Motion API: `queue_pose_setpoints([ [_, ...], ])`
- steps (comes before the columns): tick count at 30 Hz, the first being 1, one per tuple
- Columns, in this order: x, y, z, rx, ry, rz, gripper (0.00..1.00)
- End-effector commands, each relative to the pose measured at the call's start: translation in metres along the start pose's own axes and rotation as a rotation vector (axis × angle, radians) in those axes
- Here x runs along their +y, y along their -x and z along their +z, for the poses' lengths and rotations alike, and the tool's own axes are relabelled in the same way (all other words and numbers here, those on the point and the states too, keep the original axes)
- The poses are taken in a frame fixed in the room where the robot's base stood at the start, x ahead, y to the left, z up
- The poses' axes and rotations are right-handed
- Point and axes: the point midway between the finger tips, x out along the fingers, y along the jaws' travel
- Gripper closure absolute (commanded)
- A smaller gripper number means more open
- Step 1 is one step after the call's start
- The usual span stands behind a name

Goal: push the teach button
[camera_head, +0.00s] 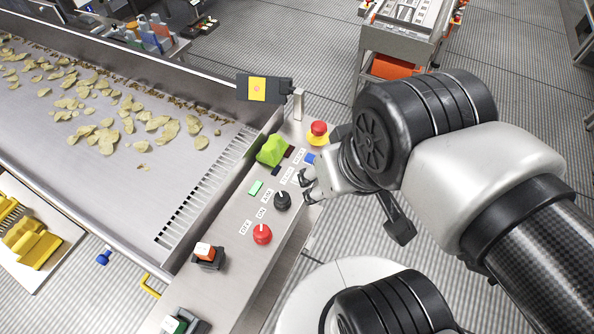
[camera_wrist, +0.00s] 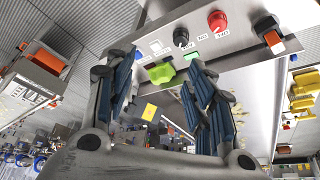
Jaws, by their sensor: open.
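The steel control panel (camera_head: 225,225) runs along the edge of the conveyor. It carries several small buttons and printed labels that are too small to read, so I cannot tell which button is the teach button. A blue button (camera_head: 309,158) sits by the upper side of my gripper. A green button (camera_head: 256,188) sits further left; it also shows in the wrist view (camera_wrist: 192,56). My gripper (camera_head: 305,187) is open and empty, over the panel's right side. In the wrist view its spread fingers (camera_wrist: 160,62) frame the panel. Contact with the panel cannot be judged.
A bright green part (camera_head: 271,150), a black knob (camera_head: 283,200), a red knob (camera_head: 262,234) and a red stop button (camera_head: 318,129) on yellow stand on the panel. A dark box with a yellow face (camera_head: 258,89) rises behind. The conveyor (camera_head: 95,130) carries chips.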

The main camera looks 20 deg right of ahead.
Motion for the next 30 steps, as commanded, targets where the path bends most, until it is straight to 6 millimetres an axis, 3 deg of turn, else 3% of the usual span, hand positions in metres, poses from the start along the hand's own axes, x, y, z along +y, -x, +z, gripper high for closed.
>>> queue_pose_setpoints([
  [21,0.0,0.0,0.0,0.0,0.0,0.0,1.0],
  [30,0.0,0.0,0.0,0.0,0.0,0.0,1.0],
])
